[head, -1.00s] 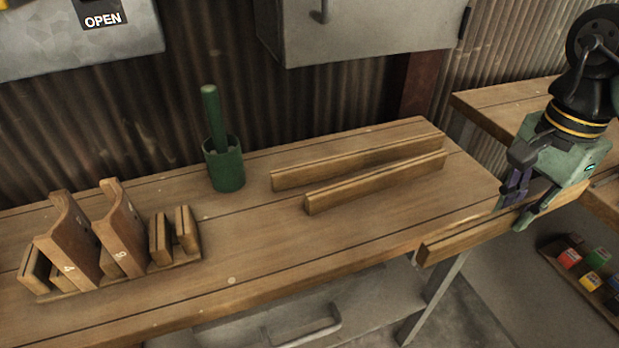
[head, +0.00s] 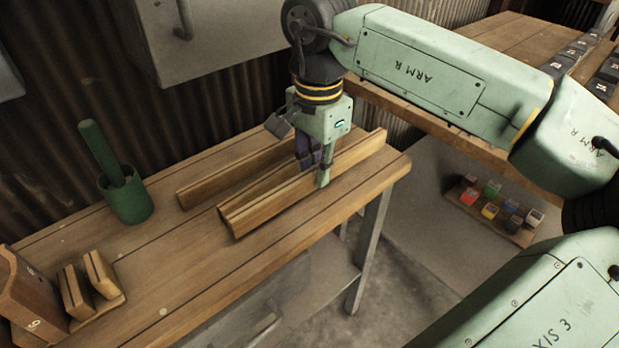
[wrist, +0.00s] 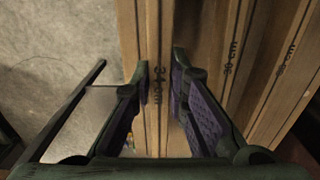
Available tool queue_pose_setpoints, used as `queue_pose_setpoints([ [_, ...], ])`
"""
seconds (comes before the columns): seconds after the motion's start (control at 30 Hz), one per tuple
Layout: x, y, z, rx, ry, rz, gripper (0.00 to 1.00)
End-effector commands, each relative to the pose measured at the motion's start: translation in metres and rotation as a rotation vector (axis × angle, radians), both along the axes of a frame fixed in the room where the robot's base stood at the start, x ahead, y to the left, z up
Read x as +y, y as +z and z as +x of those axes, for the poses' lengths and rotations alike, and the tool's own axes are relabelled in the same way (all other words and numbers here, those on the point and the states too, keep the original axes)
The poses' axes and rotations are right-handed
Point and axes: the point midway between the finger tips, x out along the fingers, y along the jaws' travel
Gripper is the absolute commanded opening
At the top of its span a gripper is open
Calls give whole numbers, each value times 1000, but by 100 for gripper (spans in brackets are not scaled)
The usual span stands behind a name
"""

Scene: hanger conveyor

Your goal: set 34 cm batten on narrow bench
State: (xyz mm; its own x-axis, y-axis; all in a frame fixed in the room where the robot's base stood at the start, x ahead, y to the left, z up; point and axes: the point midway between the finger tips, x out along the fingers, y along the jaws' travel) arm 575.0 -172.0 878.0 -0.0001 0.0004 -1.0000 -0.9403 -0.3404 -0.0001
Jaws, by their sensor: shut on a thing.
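My gripper (head: 316,172) is shut on the 34 cm batten (head: 358,155), a long wooden bar held level over the right part of the bench (head: 170,275). Its "34 cm" mark (wrist: 158,86) shows between the fingers in the wrist view. Whether its underside touches the bench top, I cannot tell. Two other battens lie beside it toward the wall: a near one (head: 250,196), very close to the held one, and a far one (head: 205,187). In the wrist view, one of them reads "36 cm" (wrist: 232,58); the outer label is hard to read.
A green cup (head: 127,200) with a green rod stands left of the battens. A wooden rack (head: 95,318) sits at the bench's left. The front strip is clear. Another bench (head: 465,95) with dark blocks is behind; small coloured boxes (head: 490,210) sit on a low board.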

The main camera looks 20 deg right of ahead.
Motion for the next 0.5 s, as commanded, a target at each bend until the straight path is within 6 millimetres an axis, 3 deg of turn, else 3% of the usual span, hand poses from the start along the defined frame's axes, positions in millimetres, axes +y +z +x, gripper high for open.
queue_pose_setpoints([
  [0.1, 12, -3, 6, 2, 3, -2, 0],
  [0.3, 11, -32, 5, 1, 1, 1, 0],
  [0.5, 11, -36, 5, 0, 1, -1, 0],
])
